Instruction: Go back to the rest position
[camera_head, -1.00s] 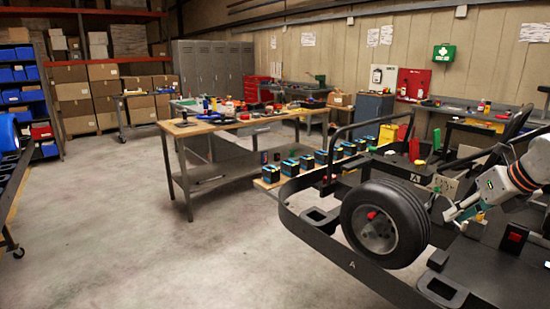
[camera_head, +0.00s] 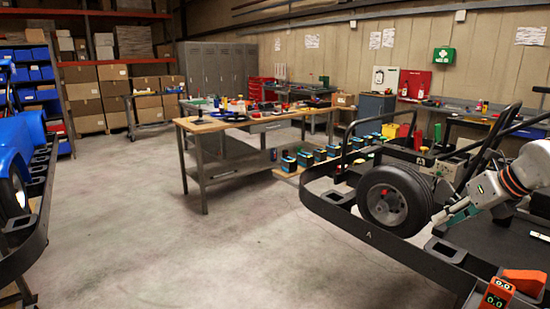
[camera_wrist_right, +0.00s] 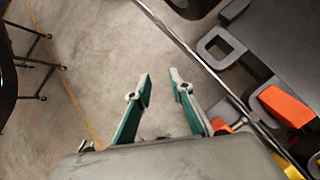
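My right gripper (camera_head: 446,215) shows at the right in the head view, with its arm coming in from the right edge. It is over the black kart frame (camera_head: 375,238), just right of the mounted wheel (camera_head: 394,200). In the right wrist view my right gripper (camera_wrist_right: 161,84) has its two green-sided fingers apart, with only bare floor visible between the tips. It is open and empty. My left gripper is in neither view.
A blue kart (camera_head: 20,145) stands at the left edge. A workbench (camera_head: 205,126) with tools is in the middle, near a row of batteries (camera_head: 305,158). The concrete floor (camera_head: 190,255) between the karts is clear.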

